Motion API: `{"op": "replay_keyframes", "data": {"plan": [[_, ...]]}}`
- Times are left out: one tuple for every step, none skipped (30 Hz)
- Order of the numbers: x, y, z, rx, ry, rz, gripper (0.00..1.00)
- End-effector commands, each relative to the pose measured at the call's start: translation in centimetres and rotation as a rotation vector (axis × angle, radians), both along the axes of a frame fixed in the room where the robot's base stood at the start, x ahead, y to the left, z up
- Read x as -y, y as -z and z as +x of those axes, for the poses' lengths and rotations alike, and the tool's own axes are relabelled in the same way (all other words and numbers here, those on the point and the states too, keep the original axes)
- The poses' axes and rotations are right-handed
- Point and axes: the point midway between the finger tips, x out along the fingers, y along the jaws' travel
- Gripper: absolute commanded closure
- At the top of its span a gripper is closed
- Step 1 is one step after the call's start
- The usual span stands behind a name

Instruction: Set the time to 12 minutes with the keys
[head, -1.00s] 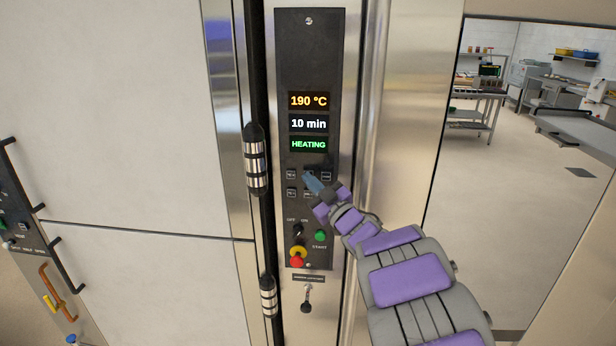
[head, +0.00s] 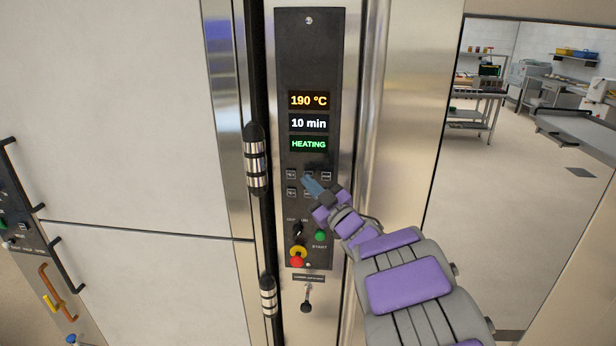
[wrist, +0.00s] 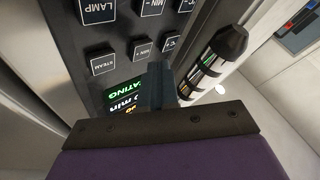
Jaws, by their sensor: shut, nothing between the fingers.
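The black control panel (head: 320,60) shows 190 °C, a time display (head: 309,123) reading 10 min, and HEATING. Small keys sit below the displays. In the wrist view, upside down, the MIN + key (wrist: 142,48) lies between STEAM (wrist: 103,62) and °C + (wrist: 171,43); the MIN - key (wrist: 152,7) is in the other row. My gripper (head: 308,181) is shut and empty, its tip close to the MIN + key. The wrist view shows my gripper (wrist: 157,68) beside that key; I cannot tell whether they touch. The fingers partly hide the lower key row in the head view.
A black vertical handle bar with steel collars (head: 256,160) stands left of the panel. Below the keys are a green START button (head: 320,236), a red knob (head: 297,261) and a small lever (head: 307,297). Open floor shows at the right.

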Motion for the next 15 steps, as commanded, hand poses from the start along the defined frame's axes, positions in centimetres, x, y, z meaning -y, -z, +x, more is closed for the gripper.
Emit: {"op": "replay_keyframes", "data": {"plan": [[0.0, -0.12, 0.01, 0.0, 0.0, 0.0, 1.0], [0.01, -0.07, 0.0, 0.0, 0.0, 0.0, 1.0], [0.01, -0.05, 0.0, 0.0, 0.0, 0.0, 1.0], [0.0, -0.05, 0.01, 0.0, 0.0, 0.0, 1.0], [0.0, -0.04, 0.0, 0.0, 0.0, 0.0, 1.0], [0.0, -0.04, 0.0, 0.0, 0.0, 0.0, 1.0], [0.01, -0.04, 0.02, 0.0, 0.0, 0.0, 1.0], [0.0, -0.04, 0.04, 0.0, 0.0, 0.0, 1.0], [0.01, -0.05, 0.1, 0.0, 0.0, 0.0, 1.0], [0.01, -0.07, 0.17, 0.0, 0.0, 0.0, 1.0], [0.02, -0.08, 0.25, 0.0, 0.0, 0.0, 1.0], [0.03, -0.07, 0.39, 0.0, 0.0, 0.0, 1.0], [0.03, -0.08, 0.5, 0.0, 0.0, 0.0, 1.0], [0.05, -0.07, 0.61, 0.001, 0.0, 0.0, 1.0], [0.06, -0.04, 0.74, 0.0, 0.0, 0.0, 1.0]]}}
